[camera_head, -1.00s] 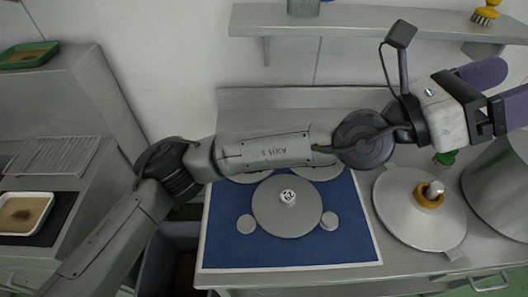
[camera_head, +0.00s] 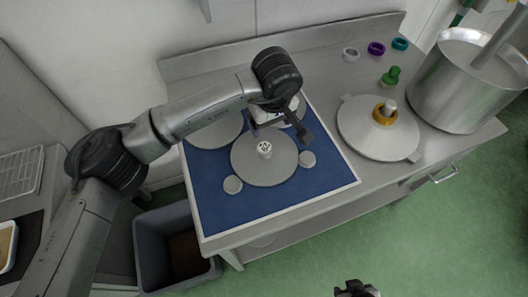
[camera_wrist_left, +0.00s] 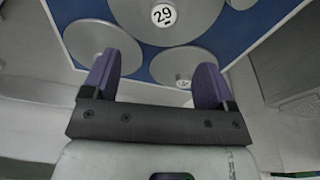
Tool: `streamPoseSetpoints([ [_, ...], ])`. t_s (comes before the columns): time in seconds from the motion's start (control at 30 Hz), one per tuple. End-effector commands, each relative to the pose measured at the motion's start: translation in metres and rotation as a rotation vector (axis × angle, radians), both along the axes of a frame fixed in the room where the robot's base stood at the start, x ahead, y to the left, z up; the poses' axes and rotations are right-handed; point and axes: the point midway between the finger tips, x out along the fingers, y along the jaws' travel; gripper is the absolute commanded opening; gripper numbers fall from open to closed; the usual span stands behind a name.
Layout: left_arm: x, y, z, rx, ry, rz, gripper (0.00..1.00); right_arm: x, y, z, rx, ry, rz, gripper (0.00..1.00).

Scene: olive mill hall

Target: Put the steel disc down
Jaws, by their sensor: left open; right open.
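Several steel discs lie flat on a blue mat (camera_head: 215,205) with a white border. The middle disc (camera_head: 262,175) has a knob labelled 29, readable in the left wrist view (camera_wrist_left: 195,20). Another large disc (camera_head: 215,133) lies at the back left, partly under my arm. A third is mostly hidden beneath my left wrist; it shows at left in the wrist view (camera_wrist_left: 92,38). My left gripper (camera_wrist_left: 152,85) has its purple fingers apart and empty, above the mat's back part. Only a dark piece of my right gripper (camera_head: 355,290) shows at the bottom edge.
To the right are a lid with a yellow ring (camera_head: 365,135), a large pot (camera_head: 455,90), a green stopper (camera_head: 390,76) and coloured rings (camera_head: 376,48). A grey bin (camera_head: 150,235) stands below the table.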

Motion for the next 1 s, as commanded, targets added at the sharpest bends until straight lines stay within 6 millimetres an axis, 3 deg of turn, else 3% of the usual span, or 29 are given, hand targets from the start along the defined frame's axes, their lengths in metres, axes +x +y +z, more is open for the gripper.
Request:
streamPoseSetpoints([
  [0.17, -0.001, 0.003, -0.006, 0.029, 0.015, -0.094, 0.79, 0.0, 0.001, -0.001, 0.001, 0.0, -0.001, 0.43],
  [0.6, 0.008, 0.006, -0.073, 0.027, 0.016, -0.107, 0.79, 0.0, 0.001, -0.011, 0.003, 0.001, -0.001, 0.43],
  [1.0, 0.013, 0.008, -0.1, 0.027, 0.016, -0.105, 0.79, 0.0, 0.001, -0.016, 0.003, 0.001, 0.0, 0.43],
])
